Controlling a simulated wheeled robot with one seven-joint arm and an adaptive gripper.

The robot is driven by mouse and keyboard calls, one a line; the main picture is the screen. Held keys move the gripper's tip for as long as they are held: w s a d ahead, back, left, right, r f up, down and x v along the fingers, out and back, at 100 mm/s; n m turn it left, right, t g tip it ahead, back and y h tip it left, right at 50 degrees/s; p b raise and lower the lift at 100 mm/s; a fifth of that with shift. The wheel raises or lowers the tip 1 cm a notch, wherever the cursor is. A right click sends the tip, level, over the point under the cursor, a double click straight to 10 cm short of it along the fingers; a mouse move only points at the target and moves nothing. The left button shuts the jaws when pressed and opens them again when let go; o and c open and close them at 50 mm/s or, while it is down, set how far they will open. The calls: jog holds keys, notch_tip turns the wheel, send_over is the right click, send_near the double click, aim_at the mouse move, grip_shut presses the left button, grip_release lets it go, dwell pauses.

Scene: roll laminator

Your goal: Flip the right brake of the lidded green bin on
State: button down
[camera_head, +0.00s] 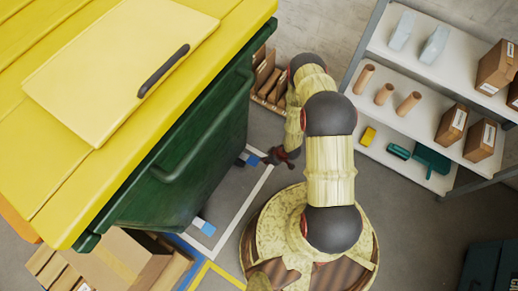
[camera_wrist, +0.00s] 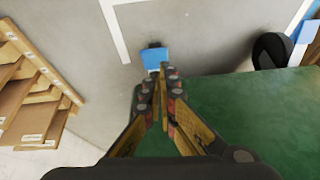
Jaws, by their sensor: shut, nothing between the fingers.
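The green bin (camera_head: 190,145) with its yellow lid (camera_head: 110,75) fills the left of the head view. Its green body also shows at the lower right in the wrist view (camera_wrist: 240,105). Two blue-and-white brake pedals stick out low on the side facing me: the far one (camera_head: 250,158), seemingly the right brake, and the near one (camera_head: 203,226). My gripper (camera_head: 272,157) is low beside the far pedal. In the wrist view my gripper (camera_wrist: 162,72) is shut and empty, its tips just below a blue pedal (camera_wrist: 155,57). I cannot tell whether they touch.
A black wheel (camera_wrist: 272,50) and another blue pedal (camera_wrist: 306,32) are at the upper right in the wrist view. A wooden rack with boxes (camera_head: 267,80) stands behind my arm. Metal shelves (camera_head: 420,95) stand at the right. Cardboard boxes (camera_head: 115,260) sit at the lower left.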

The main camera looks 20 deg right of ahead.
jog(key=shift+n+t+y, duration=0.3)
jog(key=shift+t, duration=0.5)
jog(key=w, duration=0.1)
jog(key=w+r, duration=0.1)
jog(key=w+a+r, duration=0.1)
jog(key=shift+w+a, duration=0.1)
jog(key=shift+w, duration=0.2)
jog(key=shift+f, duration=0.1)
jog(key=b, duration=0.4)
send_over(254, 160)
jog(key=f, duration=0.8)
jog(key=shift+w+a+f, duration=0.15)
jog(key=shift+a+f, duration=0.1)
jog(key=shift+a, duration=0.05)
jog(key=f, duration=0.1)
jog(key=f+b, duration=0.1)
jog(key=f, duration=0.1)
jog(key=shift+s+d+b, duration=0.2)
jog(key=shift+s+b, duration=0.05)
jog(key=shift+b, duration=0.15)
jog(key=shift+f, duration=0.3)
jog(key=shift+s+d+f, duration=0.1)
jog(key=shift+s, duration=0.1)
